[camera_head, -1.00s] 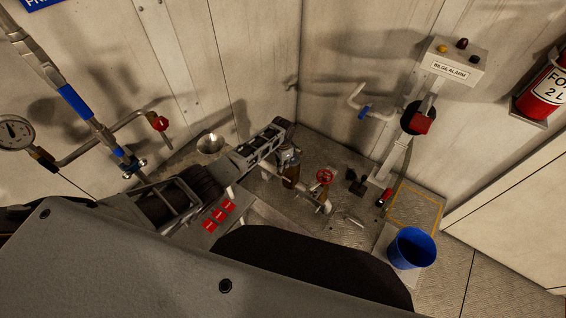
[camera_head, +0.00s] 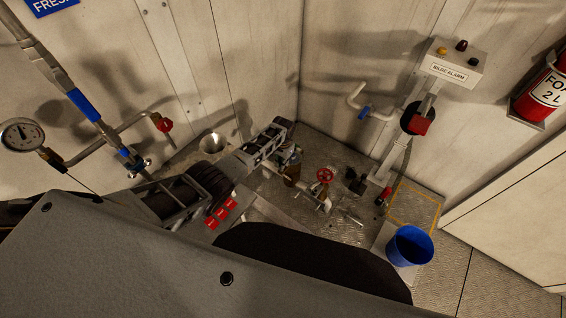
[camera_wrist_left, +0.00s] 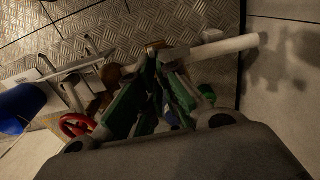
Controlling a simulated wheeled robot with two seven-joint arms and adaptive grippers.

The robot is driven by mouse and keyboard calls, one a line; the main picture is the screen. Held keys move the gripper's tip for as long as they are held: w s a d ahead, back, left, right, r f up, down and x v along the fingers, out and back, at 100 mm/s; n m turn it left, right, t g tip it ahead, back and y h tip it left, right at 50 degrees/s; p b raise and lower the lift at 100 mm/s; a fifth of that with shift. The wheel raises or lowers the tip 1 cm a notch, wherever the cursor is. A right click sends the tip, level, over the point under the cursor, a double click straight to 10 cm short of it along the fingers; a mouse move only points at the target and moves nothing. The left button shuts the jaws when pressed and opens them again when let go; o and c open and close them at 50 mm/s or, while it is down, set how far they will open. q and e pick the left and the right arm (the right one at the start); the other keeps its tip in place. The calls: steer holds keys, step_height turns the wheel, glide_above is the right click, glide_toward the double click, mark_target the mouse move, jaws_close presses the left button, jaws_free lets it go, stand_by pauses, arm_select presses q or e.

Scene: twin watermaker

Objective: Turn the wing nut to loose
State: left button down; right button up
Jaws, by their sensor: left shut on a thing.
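My left gripper (camera_head: 290,157) reaches down to the low pipework beside the red handwheel (camera_head: 324,176). In the left wrist view its green-padded fingers (camera_wrist_left: 158,98) are shut on a small part between them. That part sits where the wing nut would be, but the fingers and shadow hide its shape. The red handwheel also shows in the left wrist view (camera_wrist_left: 76,125), to the left of the fingers and apart from them. My right gripper is not in view.
A blue bucket (camera_head: 410,247) stands on the floor at the right. The bilge alarm box (camera_head: 455,64) is on a post behind the pipework. A metal funnel (camera_head: 212,143) and a pipe with a gauge (camera_head: 20,135) are at the left. Bare floor plate lies around the pipework.

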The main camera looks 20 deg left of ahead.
arm_select(q)
steer(key=shift+s+f, duration=0.15)
steer(key=c, duration=1.6)
jaws_free()
steer(key=shift+c, duration=0.2)
steer(key=shift+r, duration=0.25)
step_height(320, 180, up, 12)
steer(key=shift+f, duration=0.25)
